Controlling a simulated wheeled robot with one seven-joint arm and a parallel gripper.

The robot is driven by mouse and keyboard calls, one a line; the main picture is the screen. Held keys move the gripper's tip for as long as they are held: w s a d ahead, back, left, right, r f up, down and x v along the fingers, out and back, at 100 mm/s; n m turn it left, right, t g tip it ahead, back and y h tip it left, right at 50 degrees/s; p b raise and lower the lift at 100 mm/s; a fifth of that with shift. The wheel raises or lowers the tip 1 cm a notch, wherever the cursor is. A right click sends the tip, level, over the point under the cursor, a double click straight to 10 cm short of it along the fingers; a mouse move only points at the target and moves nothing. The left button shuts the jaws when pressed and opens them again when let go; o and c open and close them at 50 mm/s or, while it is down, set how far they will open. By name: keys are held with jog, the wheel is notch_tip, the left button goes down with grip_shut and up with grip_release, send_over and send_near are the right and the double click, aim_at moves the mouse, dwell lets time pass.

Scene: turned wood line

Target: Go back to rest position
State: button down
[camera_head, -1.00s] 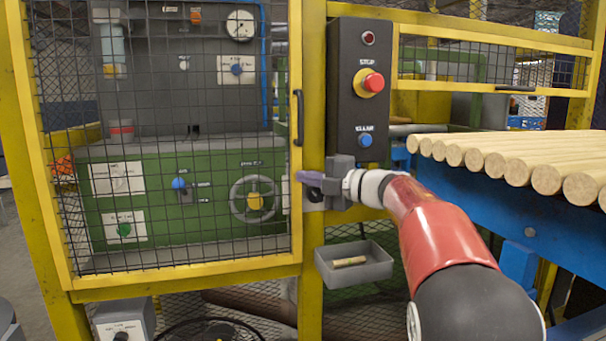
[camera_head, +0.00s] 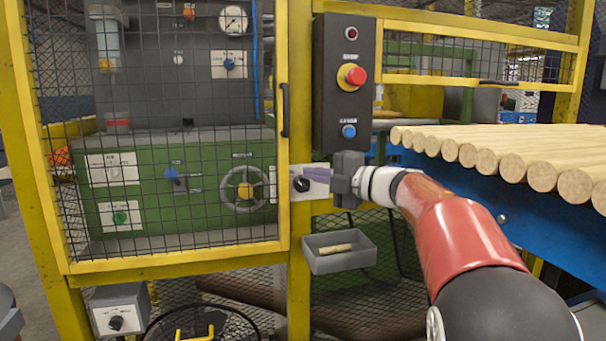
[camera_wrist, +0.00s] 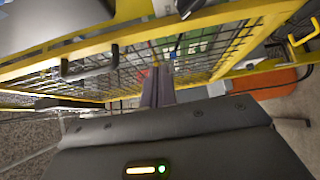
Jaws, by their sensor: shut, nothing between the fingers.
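My gripper (camera_head: 312,175) is shut and empty, its purple-grey fingers pointing left in front of the yellow post. In the head view it overlaps part of a white plate with a black knob (camera_head: 301,184); I cannot tell whether it touches. In the wrist view the closed fingers (camera_wrist: 157,88) point toward the yellow mesh guard, with nothing between them. My red and black arm reaches in from the lower right.
The mesh gate (camera_head: 283,200) stands left of my gripper and looks shut. A dark control box (camera_head: 333,105) with a red stop button is above. A grey tray (camera_head: 325,265) holding a small wooden piece is below. Wooden rods (camera_head: 545,175) lie on a blue stand at right.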

jog(key=s+d+r+m+t+h, duration=0.2)
jog(key=s+d+m+t+h, duration=0.15)
jog(key=d+m, duration=0.2)
jog(key=s+d+r+m+t+h, duration=0.2)
jog(key=d+r+m+t+h, duration=0.15)
jog(key=d+m+t, duration=0.2)
jog(key=s+d+f+m+g+h, duration=0.1)
jog(key=s+d+f+m+h, duration=0.35)
jog(key=m+h, duration=0.3)
jog(key=s+a+f+m+g, duration=0.3)
jog(key=s+f+m+g, duration=0.2)
jog(key=s+f, duration=0.8)
jog(key=s+a+f+m+g, duration=0.3)
jog(key=s+f+m+g, duration=0.2)
jog(key=s+f, duration=0.9)
jog(key=g, duration=0.3)
jog(key=shift+s+a, duration=0.3)
